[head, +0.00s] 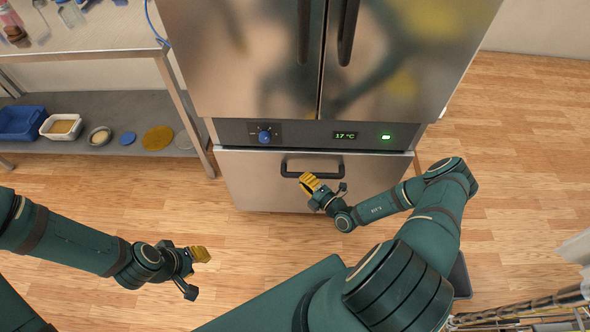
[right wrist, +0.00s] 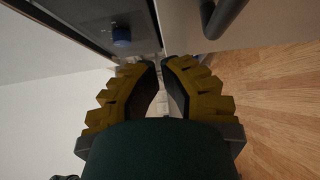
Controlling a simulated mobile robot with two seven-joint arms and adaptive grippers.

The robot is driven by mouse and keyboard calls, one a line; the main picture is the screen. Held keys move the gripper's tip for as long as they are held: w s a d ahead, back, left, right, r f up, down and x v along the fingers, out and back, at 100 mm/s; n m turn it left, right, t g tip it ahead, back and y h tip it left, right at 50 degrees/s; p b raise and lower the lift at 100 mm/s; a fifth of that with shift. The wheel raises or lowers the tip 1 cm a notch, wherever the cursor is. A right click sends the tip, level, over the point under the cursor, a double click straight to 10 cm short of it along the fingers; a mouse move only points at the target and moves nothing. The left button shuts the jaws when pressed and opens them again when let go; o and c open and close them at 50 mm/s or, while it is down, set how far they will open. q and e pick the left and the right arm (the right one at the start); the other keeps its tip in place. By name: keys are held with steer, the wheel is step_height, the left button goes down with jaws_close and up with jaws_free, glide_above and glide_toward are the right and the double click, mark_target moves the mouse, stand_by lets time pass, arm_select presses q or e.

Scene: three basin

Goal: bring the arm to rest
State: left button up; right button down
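My right gripper (head: 309,182) shows in the head view just below the handle (head: 312,163) of the lower drawer. In the right wrist view its yellow fingers (right wrist: 160,63) curve in until their tips nearly meet, with only a thin gap and nothing held between them. A dark handle (right wrist: 223,17) shows there, apart from the fingers. My left gripper (head: 201,254) is over the floor at the lower left, with its yellow fingers together and nothing seen in them. My right arm (head: 385,204) bends in from the lower right.
A steel fridge (head: 245,60) with a closed lower drawer (head: 250,180) stands ahead. A blue knob (head: 264,136) is on its panel. At left, a steel table (head: 95,35) has a lower shelf with a blue basin (head: 20,122) and a white basin (head: 47,125). Open wooden floor (head: 525,150) lies right.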

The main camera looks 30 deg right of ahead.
steer(key=shift+v, duration=1.35)
steer(key=shift+a, duration=0.1)
steer(key=s+a+r+n+g+y, duration=0.2)
steer(key=a+n+g+y, duration=0.3)
steer(key=a+n, duration=0.3)
steer(key=s+a+r+n+g+y, duration=0.2)
steer(key=a+n+g+y, duration=0.25)
steer(key=a+n, duration=0.3)
steer(key=s+a+r+n+g+h, duration=0.15)
steer(key=s+n+g+h, duration=0.3)
steer(key=n, duration=0.65)
steer(key=s+a+r+n+g+h, duration=0.1)
steer(key=s+a+n+g+h, duration=0.15)
steer(key=s+n+g, duration=0.65)
steer(key=w+r+n+t+h, duration=0.3)
steer(key=w+r+n+t, duration=0.2)
steer(key=n, duration=0.9)
steer(key=shift+w+a+r+t, duration=0.3)
steer(key=shift+w+a+t, duration=0.15)
steer(key=shift+w+t, duration=0.5)
